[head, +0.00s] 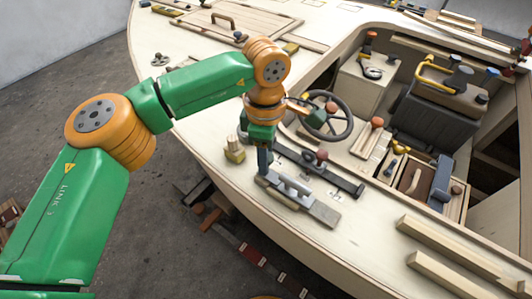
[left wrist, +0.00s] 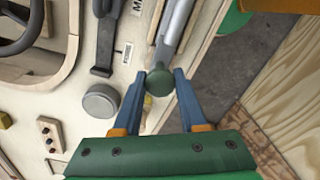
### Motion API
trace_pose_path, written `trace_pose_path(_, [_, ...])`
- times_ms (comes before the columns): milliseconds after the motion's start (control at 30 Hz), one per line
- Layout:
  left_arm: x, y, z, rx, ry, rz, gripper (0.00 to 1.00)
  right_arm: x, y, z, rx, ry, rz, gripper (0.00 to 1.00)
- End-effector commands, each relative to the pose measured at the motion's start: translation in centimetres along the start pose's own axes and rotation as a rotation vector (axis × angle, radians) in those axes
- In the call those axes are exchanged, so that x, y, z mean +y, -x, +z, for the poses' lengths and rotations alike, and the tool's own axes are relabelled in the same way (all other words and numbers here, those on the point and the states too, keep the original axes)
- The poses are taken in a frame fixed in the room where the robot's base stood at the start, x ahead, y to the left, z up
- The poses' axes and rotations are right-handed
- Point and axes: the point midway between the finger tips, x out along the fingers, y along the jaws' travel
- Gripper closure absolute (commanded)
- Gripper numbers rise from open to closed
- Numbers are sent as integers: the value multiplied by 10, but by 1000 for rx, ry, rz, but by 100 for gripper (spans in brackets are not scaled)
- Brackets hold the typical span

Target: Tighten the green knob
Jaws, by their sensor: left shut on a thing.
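The green knob (left wrist: 160,83) is a dark green round cap at the end of a grey metal bar (left wrist: 174,28) in the left wrist view. My left gripper (left wrist: 159,75) has its two blue fingers on either side of the knob, with the tips touching it. In the head view my left gripper (head: 265,172) points down at the pale deck beside the cockpit, and the knob is hidden there by the fingers. My right gripper is in neither view.
A dark lever base with a red knob (head: 321,156) is just right of the gripper. A steering wheel (head: 330,118) stands behind it. Wooden beams (head: 455,250) lie at the lower right. A grey round cap (left wrist: 101,101) is left of the fingers. The hull edge drops to the floor.

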Motion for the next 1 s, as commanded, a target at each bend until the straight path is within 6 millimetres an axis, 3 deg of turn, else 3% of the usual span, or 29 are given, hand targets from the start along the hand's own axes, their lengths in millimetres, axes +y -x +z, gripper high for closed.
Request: trace_pose_path(1000, [3,3,0,4,-959,10,100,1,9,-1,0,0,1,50])
